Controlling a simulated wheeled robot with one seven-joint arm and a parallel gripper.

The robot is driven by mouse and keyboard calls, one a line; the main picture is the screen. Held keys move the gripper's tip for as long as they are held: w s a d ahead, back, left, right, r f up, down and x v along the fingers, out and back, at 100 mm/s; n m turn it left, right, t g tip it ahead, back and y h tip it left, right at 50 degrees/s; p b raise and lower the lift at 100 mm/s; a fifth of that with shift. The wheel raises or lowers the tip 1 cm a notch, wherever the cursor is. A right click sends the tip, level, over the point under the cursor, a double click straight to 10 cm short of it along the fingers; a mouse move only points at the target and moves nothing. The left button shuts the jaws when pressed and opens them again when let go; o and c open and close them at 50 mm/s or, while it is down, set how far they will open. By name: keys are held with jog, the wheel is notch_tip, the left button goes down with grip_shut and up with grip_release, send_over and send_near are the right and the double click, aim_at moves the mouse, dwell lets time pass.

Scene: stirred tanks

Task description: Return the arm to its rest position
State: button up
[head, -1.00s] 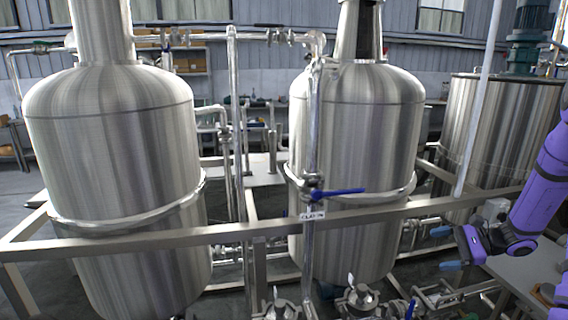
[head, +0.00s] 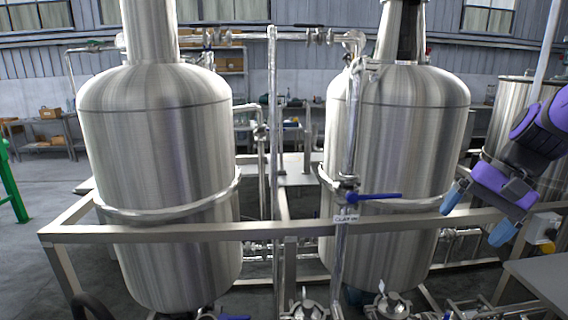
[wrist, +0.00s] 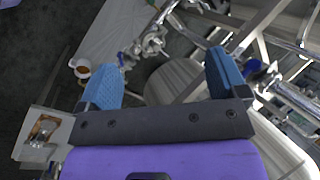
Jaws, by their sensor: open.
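My gripper (head: 476,215) is at the right of the head view, in front of the frame rail near the right tank. Its two blue fingers are apart with nothing between them. My purple arm comes in from the right edge. In the wrist view my gripper (wrist: 165,85) also shows open and empty, with pipes and a tank surface beyond the fingers.
Two steel tanks, left (head: 160,150) and right (head: 405,140), stand behind a metal rail (head: 200,232). A blue-handled valve (head: 372,196) with a label is on the pipe between them. A grey table (head: 545,285) is at the lower right. Open floor lies at the left.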

jog(key=s+a+r+n+t+h, duration=0.1)
jog(key=s+r+n+t+h, duration=0.1)
jog(key=s, duration=0.4)
jog(key=s+a+r+n+t+h, duration=0.2)
jog(key=s+r+n, duration=0.1)
jog(key=s+r, duration=0.2)
jog(key=shift+s+a+n+t+h, duration=0.15)
jog(key=shift+s+n+t+h, duration=0.25)
jog(key=shift+s, duration=0.75)
